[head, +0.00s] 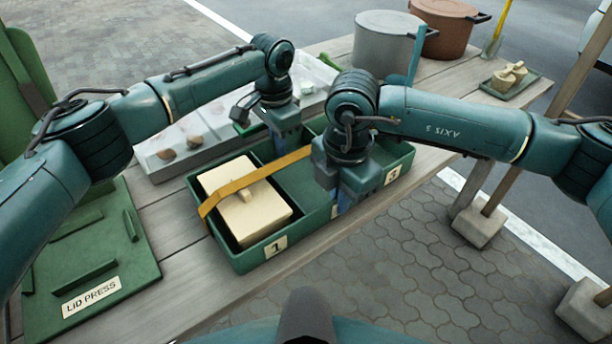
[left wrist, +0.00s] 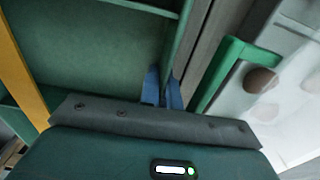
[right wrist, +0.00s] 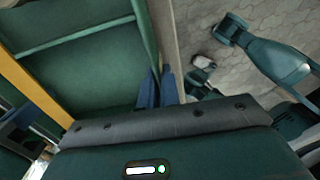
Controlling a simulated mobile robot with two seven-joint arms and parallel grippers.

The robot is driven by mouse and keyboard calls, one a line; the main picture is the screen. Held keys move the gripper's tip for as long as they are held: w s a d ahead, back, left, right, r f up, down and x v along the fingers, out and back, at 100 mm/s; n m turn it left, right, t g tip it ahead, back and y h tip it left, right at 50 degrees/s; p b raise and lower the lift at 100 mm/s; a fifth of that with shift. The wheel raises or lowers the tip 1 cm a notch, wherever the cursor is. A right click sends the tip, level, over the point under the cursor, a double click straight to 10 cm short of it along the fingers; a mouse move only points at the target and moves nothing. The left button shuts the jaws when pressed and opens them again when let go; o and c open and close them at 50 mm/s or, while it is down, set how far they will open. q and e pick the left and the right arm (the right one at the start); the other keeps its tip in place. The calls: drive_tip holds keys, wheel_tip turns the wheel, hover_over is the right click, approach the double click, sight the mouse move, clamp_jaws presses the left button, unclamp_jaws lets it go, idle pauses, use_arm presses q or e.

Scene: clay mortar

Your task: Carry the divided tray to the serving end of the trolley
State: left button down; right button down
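The green divided tray (head: 312,227) lies on the plank trolley top, its compartments labelled, with 1 and 3 readable. A cream block with a small knob (head: 262,222) sits in the compartment labelled 1, and an orange strap (head: 240,184) crosses above it. The other visible compartments look empty. My left gripper (left wrist: 162,90) has its blue fingers on both sides of the tray's far wall, closed on it. My right gripper (right wrist: 158,88) has its fingers on both sides of the near wall, closed on it. In the head view, my grippers partly hide the walls.
A green lid press board (head: 85,262) lies at the left. A pale case with brown round pieces (head: 195,135) is behind the tray. A grey pot (head: 385,42) and a brown pot (head: 447,28) stand at the back, with a small green tray (head: 525,82) to their right.

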use_arm(q)
drive_tip(key=shift+r, duration=0.25)
use_arm(e)
drive_tip(key=shift+r, duration=0.2)
idle(0.4)
